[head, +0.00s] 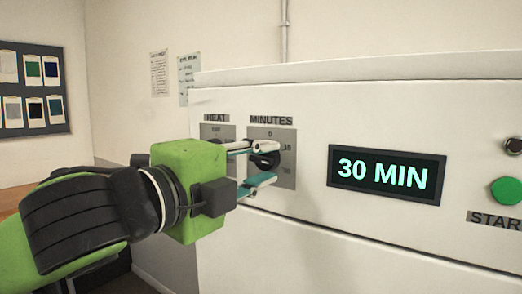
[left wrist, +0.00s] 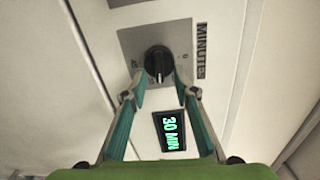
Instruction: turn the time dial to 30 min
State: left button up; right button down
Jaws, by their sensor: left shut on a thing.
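The time dial (head: 264,160) is a black round knob on a grey plate under the label MINUTES, on the front of a white machine. It also shows in the left wrist view (left wrist: 157,61), with a light line on its face pointing down toward the display. The display (head: 386,175) reads 30 MIN in green. My left gripper (head: 270,164) is shut on the dial, one finger above it and one below in the head view. Its fingers partly hide the dial's scale. My right gripper is not in view.
A HEAT plate (head: 217,131) lies left of the dial, mostly behind my gripper. A green button (head: 507,190) over a START label and a small dark knob (head: 513,146) are at the right. A swatch board (head: 33,90) hangs on the left wall.

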pick_arm(q)
jog(key=m+p, duration=0.1)
jog(key=m, duration=0.1)
jog(key=m+p, duration=0.1)
jog(key=m, duration=0.1)
jog(key=shift+w+a+f+m, duration=0.1)
jog(key=shift+f+m, duration=0.1)
jog(key=shift+m, duration=0.1)
dwell(0.3)
jog(key=o, duration=1.1)
jog(key=shift+w+f, duration=0.1)
jog(key=shift+w, duration=0.05)
jog(key=v, duration=0.7)
jog(key=shift+s+a, duration=0.1)
jog(key=shift+s, duration=0.1)
